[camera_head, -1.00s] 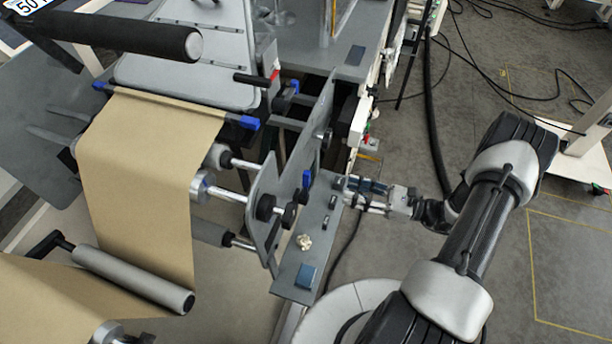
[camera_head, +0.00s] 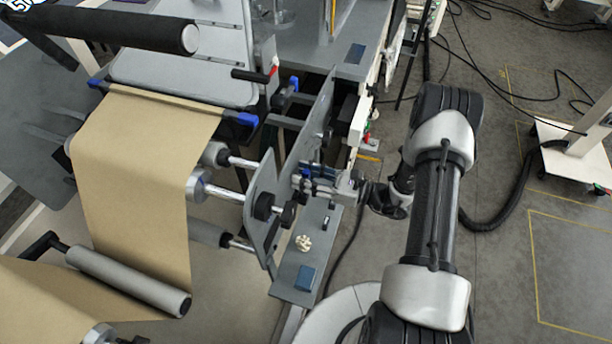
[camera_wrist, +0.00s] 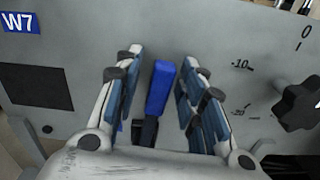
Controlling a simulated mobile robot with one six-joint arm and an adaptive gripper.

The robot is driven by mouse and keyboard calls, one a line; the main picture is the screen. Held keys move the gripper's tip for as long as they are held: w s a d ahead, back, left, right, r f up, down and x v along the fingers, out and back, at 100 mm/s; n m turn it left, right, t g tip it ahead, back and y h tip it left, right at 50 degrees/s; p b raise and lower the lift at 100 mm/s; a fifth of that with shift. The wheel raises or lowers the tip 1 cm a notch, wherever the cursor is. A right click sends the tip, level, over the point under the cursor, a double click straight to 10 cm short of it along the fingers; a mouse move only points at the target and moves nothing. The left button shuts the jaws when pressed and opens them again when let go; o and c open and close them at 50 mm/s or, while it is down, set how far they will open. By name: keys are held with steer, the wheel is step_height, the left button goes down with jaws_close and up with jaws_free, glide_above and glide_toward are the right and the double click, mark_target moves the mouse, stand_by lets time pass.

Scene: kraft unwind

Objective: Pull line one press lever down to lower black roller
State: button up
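A blue-tipped lever (camera_wrist: 160,88) with a black lower part stands upright in front of a grey side plate in the wrist view. My gripper (camera_wrist: 156,66) is open, with one blue-padded finger on each side of the lever. The lever is closer to the right finger, and I cannot tell whether they touch. In the head view my gripper (camera_head: 300,177) is at the grey side plate (camera_head: 308,130) and hides the lever. A dark roller (camera_head: 208,233) lies left of the plate; I cannot tell whether it is the line one black roller.
Brown kraft web (camera_head: 135,180) runs over rollers at left.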

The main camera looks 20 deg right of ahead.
steer(key=shift+c, duration=0.6)
jaws_close()
